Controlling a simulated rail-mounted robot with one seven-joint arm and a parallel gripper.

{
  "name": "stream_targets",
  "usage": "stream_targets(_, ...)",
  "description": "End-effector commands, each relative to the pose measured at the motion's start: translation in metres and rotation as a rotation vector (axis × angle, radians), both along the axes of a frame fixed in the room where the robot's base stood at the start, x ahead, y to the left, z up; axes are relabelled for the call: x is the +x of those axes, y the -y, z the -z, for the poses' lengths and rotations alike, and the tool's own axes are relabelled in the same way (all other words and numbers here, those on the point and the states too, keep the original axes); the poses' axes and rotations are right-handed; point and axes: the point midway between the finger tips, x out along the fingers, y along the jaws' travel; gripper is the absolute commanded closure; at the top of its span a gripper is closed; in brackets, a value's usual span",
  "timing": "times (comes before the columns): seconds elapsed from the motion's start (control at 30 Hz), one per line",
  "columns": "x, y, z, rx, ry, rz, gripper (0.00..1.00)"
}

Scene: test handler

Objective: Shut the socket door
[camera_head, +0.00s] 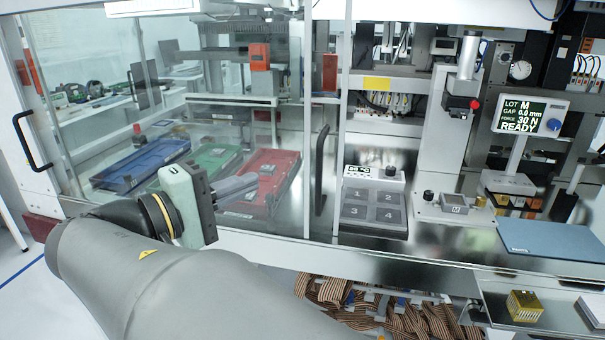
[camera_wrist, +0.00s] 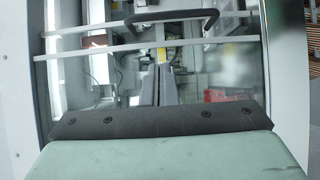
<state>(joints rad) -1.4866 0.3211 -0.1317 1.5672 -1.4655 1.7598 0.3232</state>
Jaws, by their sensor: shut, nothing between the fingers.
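A clear sliding door with a pale frame bar (camera_head: 340,120) stands across the left part of the machine front. Its dark upright handle (camera_head: 320,170) is near that bar. In the wrist view a black bar handle (camera_wrist: 170,20) crosses the top, beside pale frame bars (camera_wrist: 150,46). My gripper (camera_head: 255,182) is shut and empty, in front of the glass and to the left of the upright handle, apart from it. Its closed fingers show in the wrist view (camera_wrist: 158,72), short of the black handle. I cannot tell which panel is the socket door.
Behind the glass lie blue (camera_head: 140,165), green (camera_head: 208,162) and red (camera_head: 262,182) trays. To the right the front is open, with a numbered plate (camera_head: 373,212), a press (camera_head: 440,130) and a screen (camera_head: 534,115) reading READY. Another black handle (camera_head: 32,140) is at far left.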

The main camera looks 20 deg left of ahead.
Motion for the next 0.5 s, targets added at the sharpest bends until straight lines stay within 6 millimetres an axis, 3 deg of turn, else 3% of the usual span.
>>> stream_targets(0.23, 0.049, 0.023, -0.003, -0.003, -0.001, 0.003, 1.00)
stream_targets(0.5, 0.062, 0.054, -0.001, -0.001, -0.003, 0.000, 1.00)
